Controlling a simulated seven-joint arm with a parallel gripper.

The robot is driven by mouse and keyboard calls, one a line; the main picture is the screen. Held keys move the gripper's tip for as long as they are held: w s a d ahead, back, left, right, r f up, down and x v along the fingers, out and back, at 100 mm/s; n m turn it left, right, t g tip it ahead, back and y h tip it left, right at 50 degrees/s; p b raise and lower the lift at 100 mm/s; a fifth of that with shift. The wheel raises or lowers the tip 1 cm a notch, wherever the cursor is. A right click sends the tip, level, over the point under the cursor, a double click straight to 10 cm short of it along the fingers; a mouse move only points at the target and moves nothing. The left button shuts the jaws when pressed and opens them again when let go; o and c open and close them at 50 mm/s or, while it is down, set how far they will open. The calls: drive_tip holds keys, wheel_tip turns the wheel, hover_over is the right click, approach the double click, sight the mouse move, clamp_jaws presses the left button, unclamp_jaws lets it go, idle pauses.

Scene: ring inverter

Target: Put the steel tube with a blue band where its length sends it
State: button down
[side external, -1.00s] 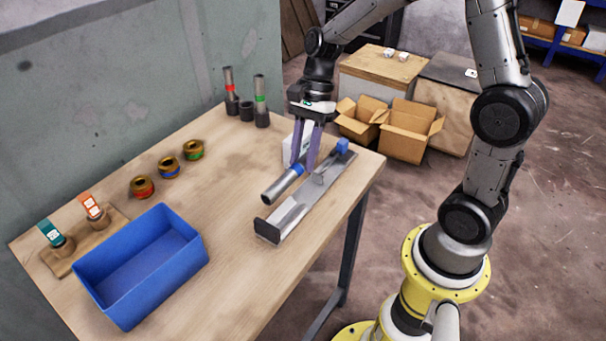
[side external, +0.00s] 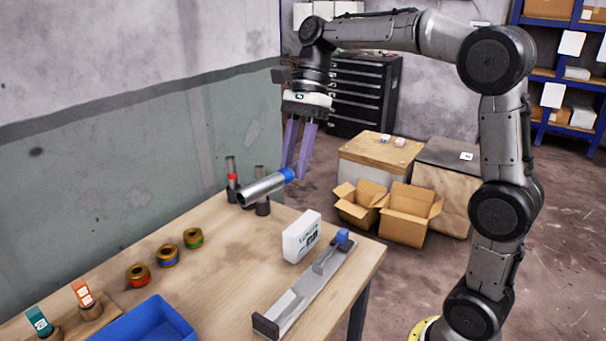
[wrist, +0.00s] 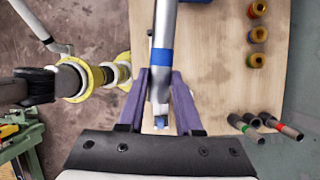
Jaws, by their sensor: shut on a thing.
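The steel tube with a blue band (side external: 262,188) is in my gripper (side external: 297,176), well above the table and tilted, its free end pointing left. The wrist view shows the tube (wrist: 165,25) between the purple fingers (wrist: 161,78), with the blue band close to the fingertips. A white box with a display (side external: 301,237) stands beside the rail. Behind the tube stand dark holders with a red-banded tube (side external: 231,177) and another tube (side external: 259,172), partly hidden.
A blue bin (side external: 150,325) is at the front left, cut off by the frame. Brass rings with red (side external: 138,275), blue (side external: 168,256) and green (side external: 193,238) marks line the table. Teal (side external: 39,320) and orange (side external: 82,293) tags stand at far left. The table middle is clear.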

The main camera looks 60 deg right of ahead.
drive_tip(key=w+a+f+m, duration=0.2)
drive_tip(key=w+a+f, duration=0.7)
drive_tip(key=w+a, duration=0.45)
drive_tip(key=s+a+f+n+g, duration=0.1)
drive_tip(key=s+a+f+n, duration=0.1)
drive_tip(key=a+f, duration=0.9)
drive_tip(key=a, duration=0.4)
drive_tip(key=shift+f, duration=4.3)
